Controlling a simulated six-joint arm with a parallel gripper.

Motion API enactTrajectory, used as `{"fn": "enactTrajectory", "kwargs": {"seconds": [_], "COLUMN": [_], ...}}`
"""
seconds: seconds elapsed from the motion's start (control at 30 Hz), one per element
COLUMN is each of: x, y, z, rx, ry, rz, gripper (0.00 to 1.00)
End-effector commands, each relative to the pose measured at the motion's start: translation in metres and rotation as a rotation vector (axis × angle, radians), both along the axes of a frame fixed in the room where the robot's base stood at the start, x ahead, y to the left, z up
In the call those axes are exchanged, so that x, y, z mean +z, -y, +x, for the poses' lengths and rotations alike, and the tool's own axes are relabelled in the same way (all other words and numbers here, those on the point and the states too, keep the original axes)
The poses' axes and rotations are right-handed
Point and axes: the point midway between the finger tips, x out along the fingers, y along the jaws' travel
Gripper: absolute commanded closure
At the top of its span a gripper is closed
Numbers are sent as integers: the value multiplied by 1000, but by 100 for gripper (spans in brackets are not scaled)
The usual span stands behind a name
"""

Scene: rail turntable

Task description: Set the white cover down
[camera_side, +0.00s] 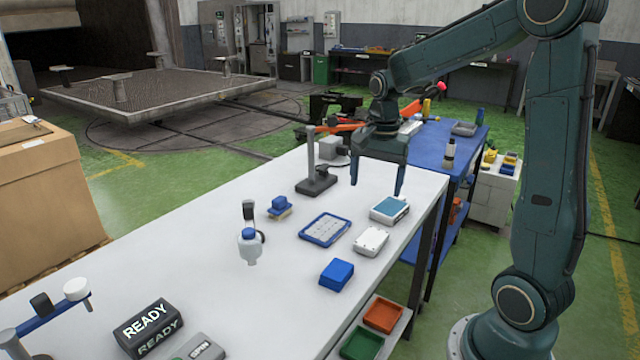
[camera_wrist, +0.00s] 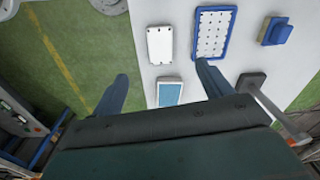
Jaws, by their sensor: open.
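The white cover (camera_side: 371,241) lies flat on the white table, just in front of a small white box with a blue-toned top face (camera_side: 389,209). My gripper (camera_side: 376,188) is open and empty, with its fingers pointing down above the table near the box. In the wrist view the fingertips of my gripper (camera_wrist: 162,74) are spread wide. The box (camera_wrist: 170,92) shows between the fingers, and the white cover (camera_wrist: 160,44) lies beyond them, apart from the box. Nothing is held.
A blue-framed tray (camera_side: 325,230) lies left of the cover and a blue block (camera_side: 337,275) in front of it. A blue-topped brush-like piece (camera_side: 280,208), a white bottle (camera_side: 249,248) and a dark stand (camera_side: 316,183) are farther left.

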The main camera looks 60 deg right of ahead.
Motion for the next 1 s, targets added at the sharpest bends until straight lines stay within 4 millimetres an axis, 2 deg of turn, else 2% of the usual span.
{"fn": "enactTrajectory", "kwargs": {"seconds": [0.1,0.23,0.5,0.67,1.0], "x": [-13,-20,-23,-32,-80], "y": [16,25,27,27,26], "z": [5,7,8,8,7], "rx": [-97,-153,-168,-167,-166], "ry": [-27,-41,-45,-46,-48], "rz": [17,25,27,27,28], "gripper": [22,22,22,22,22]}}
